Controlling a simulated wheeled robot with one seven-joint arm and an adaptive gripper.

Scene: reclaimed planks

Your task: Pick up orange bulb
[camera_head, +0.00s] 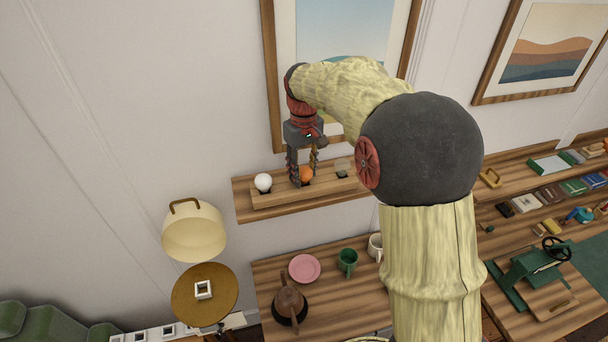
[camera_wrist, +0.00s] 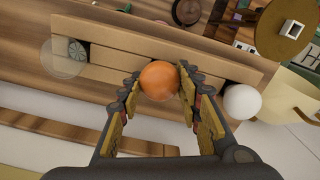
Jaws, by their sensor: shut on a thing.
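The orange bulb (camera_head: 306,173) is at the wooden bulb holder (camera_head: 270,199) on the wall shelf. In the wrist view the orange bulb (camera_wrist: 159,80) sits between the fingertips of my gripper (camera_wrist: 158,88). My gripper (camera_head: 303,176) points down from above and is shut on the orange bulb. The bulb is partly covered by the fingers in the head view. I cannot tell whether its base still rests in the holder.
A white bulb (camera_head: 263,182) stands left of my gripper on the same holder; it is close to the fingers in the wrist view (camera_wrist: 242,102). A clear bulb (camera_wrist: 63,57) is on the other side. Below is a table with a pink plate (camera_head: 304,268) and a green mug (camera_head: 347,261).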

